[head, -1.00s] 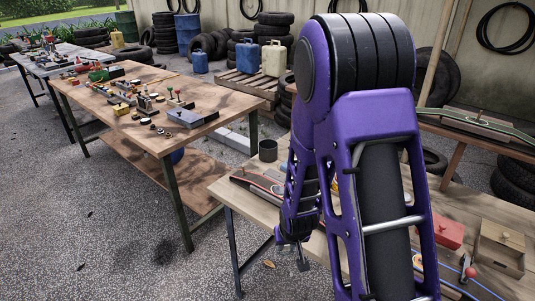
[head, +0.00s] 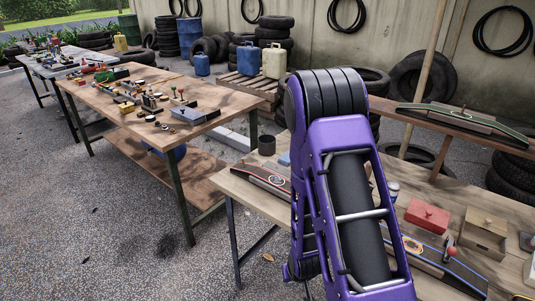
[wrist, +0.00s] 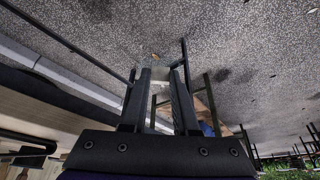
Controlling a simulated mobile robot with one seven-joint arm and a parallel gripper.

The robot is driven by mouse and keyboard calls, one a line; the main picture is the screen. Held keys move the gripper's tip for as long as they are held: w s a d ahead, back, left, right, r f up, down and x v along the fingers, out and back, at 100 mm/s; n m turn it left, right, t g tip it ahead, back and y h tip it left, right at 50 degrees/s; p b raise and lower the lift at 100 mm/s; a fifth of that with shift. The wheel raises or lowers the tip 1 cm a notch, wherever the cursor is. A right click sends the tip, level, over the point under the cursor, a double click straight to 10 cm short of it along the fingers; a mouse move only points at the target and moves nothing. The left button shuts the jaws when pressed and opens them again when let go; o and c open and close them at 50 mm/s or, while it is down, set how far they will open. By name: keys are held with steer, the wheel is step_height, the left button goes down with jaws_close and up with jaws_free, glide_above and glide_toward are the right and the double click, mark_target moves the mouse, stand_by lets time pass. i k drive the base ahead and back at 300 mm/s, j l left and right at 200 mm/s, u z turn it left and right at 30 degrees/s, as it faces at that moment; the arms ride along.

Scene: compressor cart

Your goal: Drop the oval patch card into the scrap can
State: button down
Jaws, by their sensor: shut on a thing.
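My gripper (wrist: 162,76) shows in the wrist view with its two dark fingers close together, shut on a small pale thing (wrist: 161,74) at the tips. It looks like the oval patch card, but its outline is too small to tell. In the head view my purple arm hides the card, and the gripper is at or below the bottom edge. A dark open can (head: 267,145), probably the scrap can, stands upright at the far left corner of the near bench (head: 245,192). The inside of the can is not visible.
The near bench also holds a red box (head: 427,216), a wooden box (head: 485,232) and a curved striped piece (head: 262,179). A second wooden bench (head: 130,120) with many small parts stands to the left. Gravel floor lies open between them.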

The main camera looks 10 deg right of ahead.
mark_target(269, 152)
steer(key=k+z, duration=0.5)
steer(key=i+z, duration=0.15)
steer(key=z, duration=0.85)
steer(key=i+j, duration=0.1)
steer(key=j, duration=4.2)
steer(key=i+z, duration=0.05)
steer(key=i, duration=0.05)
